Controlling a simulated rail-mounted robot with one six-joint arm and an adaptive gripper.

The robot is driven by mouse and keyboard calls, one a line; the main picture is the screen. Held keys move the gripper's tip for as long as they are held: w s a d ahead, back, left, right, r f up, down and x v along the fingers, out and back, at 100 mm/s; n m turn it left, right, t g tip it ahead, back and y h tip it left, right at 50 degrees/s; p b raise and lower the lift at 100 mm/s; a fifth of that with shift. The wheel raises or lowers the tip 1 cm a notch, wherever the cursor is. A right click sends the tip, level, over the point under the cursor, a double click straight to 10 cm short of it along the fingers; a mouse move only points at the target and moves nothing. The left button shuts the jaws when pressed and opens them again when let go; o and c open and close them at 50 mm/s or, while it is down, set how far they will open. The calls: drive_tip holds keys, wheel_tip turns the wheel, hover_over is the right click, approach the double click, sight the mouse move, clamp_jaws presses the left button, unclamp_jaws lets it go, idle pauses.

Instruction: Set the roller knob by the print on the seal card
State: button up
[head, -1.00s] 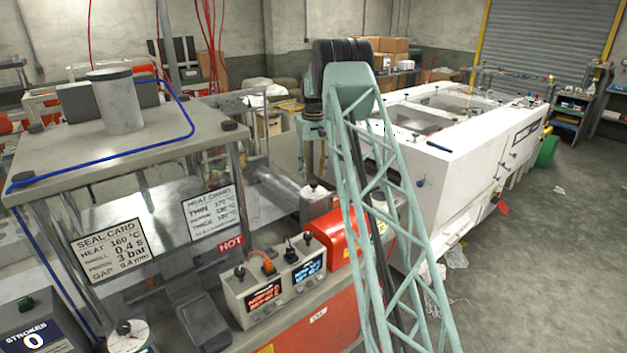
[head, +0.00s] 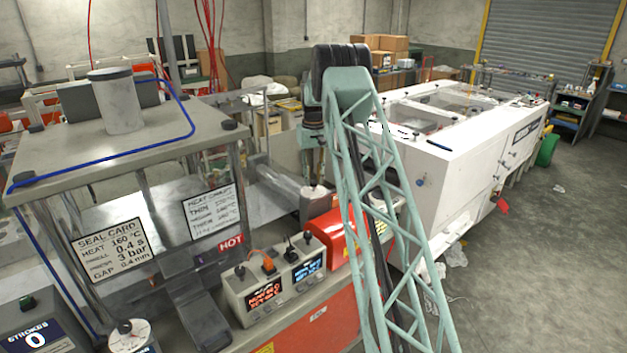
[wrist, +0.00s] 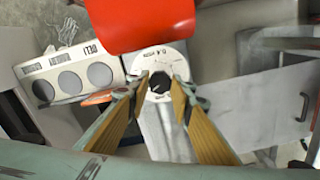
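The seal card (head: 110,250) stands at the left in the head view and reads heat 160 °C, 0.4 s, 3 bar and gap 0.4 mm. In the wrist view a small black knob (wrist: 160,84) sits at the middle of a round white dial (wrist: 178,55), whose upper right shows a print like 0.4. My gripper (wrist: 160,80) is open, its two wood-coloured fingers on either side of the knob. I cannot tell whether either fingertip touches it.
A red cover (wrist: 140,20) lies close above the dial in the wrist view. A control box (head: 275,283) with displays and black knobs stands nearby in the head view. The heat chart (head: 211,213) is beside the seal card. A large white machine (head: 465,165) fills the right.

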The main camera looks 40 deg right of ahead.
drive_tip(key=shift+m, duration=0.5)
drive_tip(key=shift+c, duration=0.5)
drive_tip(key=m+b, duration=0.1)
drive_tip(key=m, duration=0.4)
drive_tip(key=m+b, duration=0.1)
drive_tip(key=m, duration=1.1)
drive_tip(key=shift+m+b, duration=0.3)
drive_tip(key=shift+m, duration=2.6)
drive_tip(key=o, duration=0.9)
